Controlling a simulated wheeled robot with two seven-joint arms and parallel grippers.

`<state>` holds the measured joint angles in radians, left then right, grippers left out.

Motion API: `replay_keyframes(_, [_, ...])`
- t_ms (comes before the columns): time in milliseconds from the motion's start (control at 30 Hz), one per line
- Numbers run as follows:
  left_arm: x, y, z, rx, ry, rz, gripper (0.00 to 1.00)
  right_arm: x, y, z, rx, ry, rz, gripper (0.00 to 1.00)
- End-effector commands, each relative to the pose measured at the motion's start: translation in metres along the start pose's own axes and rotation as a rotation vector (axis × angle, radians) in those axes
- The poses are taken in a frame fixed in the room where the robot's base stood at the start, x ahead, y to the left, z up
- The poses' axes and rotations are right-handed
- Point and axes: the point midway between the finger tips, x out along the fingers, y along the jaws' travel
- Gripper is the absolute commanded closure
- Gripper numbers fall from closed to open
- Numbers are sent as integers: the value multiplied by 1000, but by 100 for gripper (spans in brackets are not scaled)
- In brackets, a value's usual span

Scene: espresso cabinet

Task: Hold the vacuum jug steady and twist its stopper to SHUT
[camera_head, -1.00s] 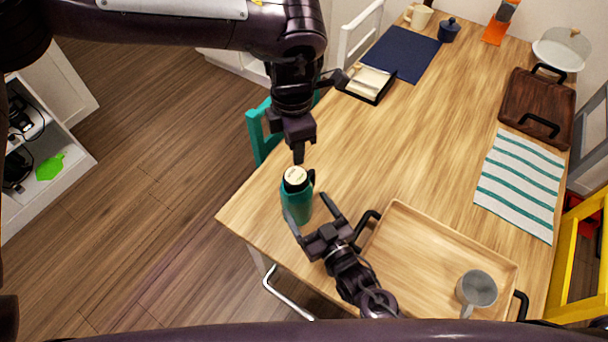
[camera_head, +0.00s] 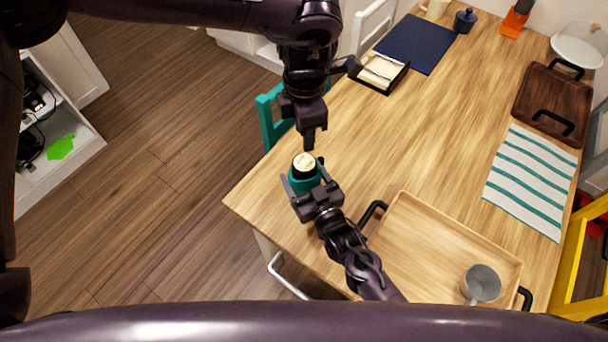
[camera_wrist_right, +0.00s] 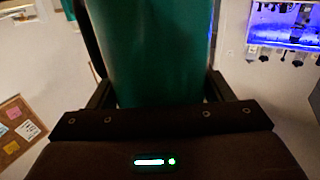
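The teal vacuum jug (camera_head: 304,183) stands near the table's front left edge, with a dark collar and a pale round stopper (camera_head: 304,161) on top. My right gripper (camera_head: 307,178) has its fingers on either side of the jug's body, still spread about as wide as before. In the right wrist view the jug's green wall (camera_wrist_right: 155,50) fills the space between the fingers; firm contact cannot be made out. My left gripper (camera_head: 309,141) points down just above the stopper, seemingly apart from it. Its fingers overlap in this view, so their opening is hidden. Stopper markings are too small to read.
A wooden tray (camera_head: 408,205) with dark handles holds a grey mug (camera_head: 481,283), right of my right gripper. A black box (camera_head: 380,75), a navy mat (camera_head: 417,43) and a striped cloth (camera_head: 525,180) lie farther off. A teal chair (camera_head: 268,115) stands at the left edge.

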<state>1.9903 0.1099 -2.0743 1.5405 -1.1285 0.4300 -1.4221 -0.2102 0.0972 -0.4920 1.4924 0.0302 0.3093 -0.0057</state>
Motion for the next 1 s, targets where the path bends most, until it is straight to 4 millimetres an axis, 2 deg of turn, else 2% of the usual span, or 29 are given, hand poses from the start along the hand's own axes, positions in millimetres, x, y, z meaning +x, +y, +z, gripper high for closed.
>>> replay_keyframes(33, [0,0,0,0,0,0,64,0,0,0,0,0,0,50])
replay_keyframes(200, [0,0,0,0,0,0,64,0,0,0,0,0,0,72])
replay_keyframes(367, [6,-6,4,-10,-19,-25,44,0,0,0,0,0,0,73])
replay_keyframes(500, [29,-35,21,-64,-106,-139,28,0,0,0,0,0,0,73])
replay_keyframes(700, [57,-103,65,-262,-321,-443,28,0,0,0,0,0,1,73])
replay_keyframes(833, [56,-137,90,-439,-449,-660,28,0,0,0,0,0,1,73])
replay_keyframes(1000, [42,-159,111,-704,-585,-943,28,0,0,0,0,0,1,73])
